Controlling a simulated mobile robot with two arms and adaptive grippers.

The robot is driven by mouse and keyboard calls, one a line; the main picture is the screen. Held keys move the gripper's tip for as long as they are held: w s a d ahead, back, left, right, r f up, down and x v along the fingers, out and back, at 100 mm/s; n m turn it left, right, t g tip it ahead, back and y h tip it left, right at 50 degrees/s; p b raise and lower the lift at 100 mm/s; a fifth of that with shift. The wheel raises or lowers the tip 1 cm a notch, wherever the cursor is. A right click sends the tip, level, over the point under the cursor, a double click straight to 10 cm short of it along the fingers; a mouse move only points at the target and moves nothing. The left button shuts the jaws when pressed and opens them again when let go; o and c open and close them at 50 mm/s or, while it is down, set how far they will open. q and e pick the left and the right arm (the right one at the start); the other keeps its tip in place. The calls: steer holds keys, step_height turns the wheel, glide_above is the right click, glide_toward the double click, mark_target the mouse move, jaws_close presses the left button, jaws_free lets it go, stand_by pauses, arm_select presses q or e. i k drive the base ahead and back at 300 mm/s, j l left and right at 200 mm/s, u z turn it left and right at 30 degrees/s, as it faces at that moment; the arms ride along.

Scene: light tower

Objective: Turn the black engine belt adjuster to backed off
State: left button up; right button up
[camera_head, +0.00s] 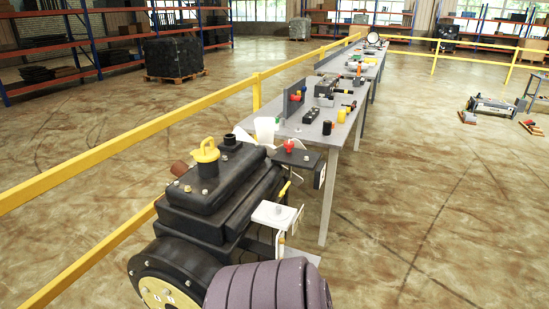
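The black engine (222,185) stands in the lower middle, with a yellow cap (206,152) on top and a white fan (265,128) at its far end. A round black housing with a pale yellow face (165,295) is at its near end. On its right side are a red knob (289,146) on a dark bracket, a white plate with a small knob (275,213) and a thin yellow handle (284,188). I cannot tell which part is the belt adjuster or its setting. Neither of my grippers is in view.
A ribbed purple-grey cylinder (262,288) fills the bottom edge. Grey workbenches (330,135) with several small parts run away behind the engine. A yellow railing (130,150) runs along the left.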

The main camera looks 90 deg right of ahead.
mark_target(289, 144)
steer(key=k+z, duration=0.15)
steer(key=z, duration=0.3)
steer(key=k+z, duration=0.1)
steer(key=z, duration=0.3)
steer(key=k+l+z, duration=0.1)
steer(key=z, duration=0.35)
